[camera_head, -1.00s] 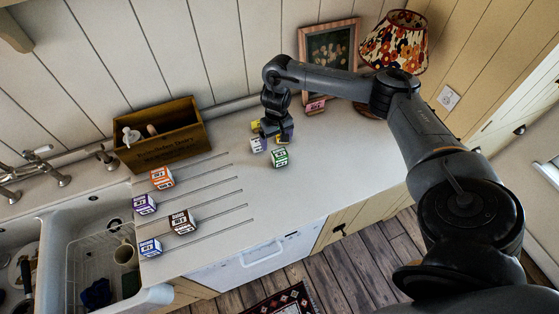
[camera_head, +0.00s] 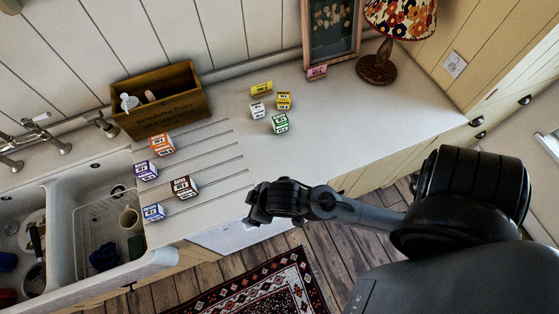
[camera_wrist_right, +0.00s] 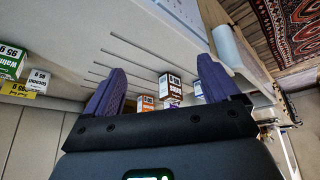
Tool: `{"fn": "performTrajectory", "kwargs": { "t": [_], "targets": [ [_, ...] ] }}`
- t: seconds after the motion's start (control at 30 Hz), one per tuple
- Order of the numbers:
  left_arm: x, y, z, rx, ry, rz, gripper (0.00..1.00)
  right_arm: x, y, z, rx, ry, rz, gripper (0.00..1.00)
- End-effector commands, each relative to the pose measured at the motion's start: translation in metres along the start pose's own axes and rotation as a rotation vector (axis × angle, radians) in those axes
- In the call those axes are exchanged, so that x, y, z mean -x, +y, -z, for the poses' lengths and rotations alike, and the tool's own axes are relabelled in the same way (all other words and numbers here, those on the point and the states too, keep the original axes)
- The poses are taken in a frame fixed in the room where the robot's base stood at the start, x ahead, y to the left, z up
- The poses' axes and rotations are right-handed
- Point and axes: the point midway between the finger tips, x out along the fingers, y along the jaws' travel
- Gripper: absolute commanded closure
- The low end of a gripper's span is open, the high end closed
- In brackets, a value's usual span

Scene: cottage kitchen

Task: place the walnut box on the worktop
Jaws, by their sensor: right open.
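The walnut box (camera_head: 280,124) is a small green and white box standing on the pale worktop (camera_head: 350,130). It also shows at the left edge of the right wrist view (camera_wrist_right: 11,63), where part of its label is readable. It is apart from my grippers. My right gripper (camera_head: 254,208) hangs over the front edge of the worktop, toward the viewer from the walnut box. In the right wrist view its two purple fingers (camera_wrist_right: 160,88) are wide apart with nothing held between them. My left gripper is not in view.
A white box (camera_head: 257,110) and a yellow box (camera_head: 283,100) stand beside the walnut box; another yellow pack (camera_head: 261,88) lies behind. Orange (camera_head: 161,144), brown (camera_head: 185,187) and purple boxes stand by the sink (camera_head: 75,205). A wooden crate (camera_head: 160,100) is at the back.

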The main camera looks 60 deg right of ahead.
Motion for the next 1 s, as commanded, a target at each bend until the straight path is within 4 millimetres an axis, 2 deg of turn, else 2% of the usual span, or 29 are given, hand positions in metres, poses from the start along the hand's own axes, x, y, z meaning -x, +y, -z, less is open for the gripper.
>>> {"fn": "performTrajectory", "kwargs": {
  "t": [0.03,0.1,0.2,0.3,0.6,0.73,0.87,1.0],
  "targets": [
    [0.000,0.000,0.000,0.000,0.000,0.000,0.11,0.008,0.004,-0.016,-0.023,-0.041,0.000,0.11],
    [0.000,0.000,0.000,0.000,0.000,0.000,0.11,0.017,0.011,-0.033,-0.038,-0.088,-0.004,0.11],
    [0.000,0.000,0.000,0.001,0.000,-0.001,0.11,0.026,0.017,-0.050,-0.049,-0.133,-0.003,0.11],
    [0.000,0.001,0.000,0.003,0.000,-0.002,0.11,0.031,0.020,-0.057,-0.054,-0.154,-0.002,0.11],
    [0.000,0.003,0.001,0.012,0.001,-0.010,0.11,0.031,0.020,-0.058,-0.052,-0.158,-0.002,0.11],
    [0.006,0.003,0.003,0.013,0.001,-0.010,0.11,0.037,0.020,-0.055,-0.051,-0.157,-0.002,0.11],
    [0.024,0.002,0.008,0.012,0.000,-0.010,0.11,0.054,0.021,-0.047,-0.051,-0.157,-0.002,0.11],
    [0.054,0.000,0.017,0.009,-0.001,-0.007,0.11,0.082,0.023,-0.033,-0.051,-0.157,-0.002,0.11]
  ]
}}
